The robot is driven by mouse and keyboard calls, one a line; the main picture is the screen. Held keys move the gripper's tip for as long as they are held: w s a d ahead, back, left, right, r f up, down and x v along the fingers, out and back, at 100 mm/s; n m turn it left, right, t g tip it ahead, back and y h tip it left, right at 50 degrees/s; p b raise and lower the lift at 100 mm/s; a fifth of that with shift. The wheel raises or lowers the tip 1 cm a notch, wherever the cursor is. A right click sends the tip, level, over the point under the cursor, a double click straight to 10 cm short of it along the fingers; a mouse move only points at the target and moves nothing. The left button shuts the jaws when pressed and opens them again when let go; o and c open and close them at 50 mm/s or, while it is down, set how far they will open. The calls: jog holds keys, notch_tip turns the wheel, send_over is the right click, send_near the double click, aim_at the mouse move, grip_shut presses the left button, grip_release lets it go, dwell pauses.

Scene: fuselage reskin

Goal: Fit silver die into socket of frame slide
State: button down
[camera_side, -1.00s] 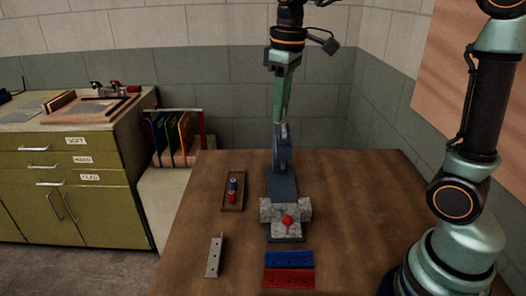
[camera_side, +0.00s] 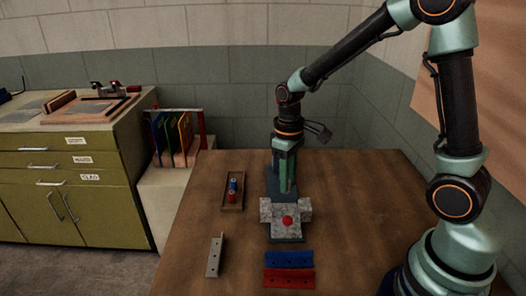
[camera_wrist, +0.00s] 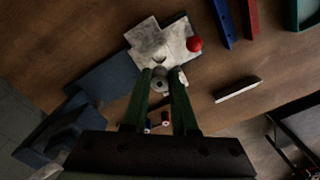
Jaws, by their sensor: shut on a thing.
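My gripper (camera_wrist: 162,84) is shut on the silver die (camera_wrist: 160,77), a small round grey piece with a dark hole, held between the green fingertips in the wrist view. In the side view the gripper (camera_side: 283,190) points down over the blue frame (camera_side: 286,239); I cannot make out the die there. The frame also shows in the wrist view (camera_wrist: 100,80). It carries a mottled grey cross-shaped block (camera_wrist: 140,36) with a red ball (camera_wrist: 194,44). The die appears close to this block's edge; I cannot tell whether they touch. The socket is not clearly visible.
A wooden tray (camera_side: 225,206) with a blue and a red cylinder lies left of the frame. A silver angle strip (camera_side: 214,257) lies front left. Blue (camera_side: 289,258) and red (camera_side: 289,278) strips lie in front. The table's right side (camera_side: 360,210) is clear.

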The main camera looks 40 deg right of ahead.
jog(key=shift+f, duration=2.85)
jog(key=shift+f, duration=1.05)
jog(key=c, duration=0.6)
grip_release()
jog(key=shift+r, duration=0.15)
jog(key=r, duration=1.1)
jog(key=shift+w+r, duration=0.2)
jog(key=shift+r, duration=0.2)
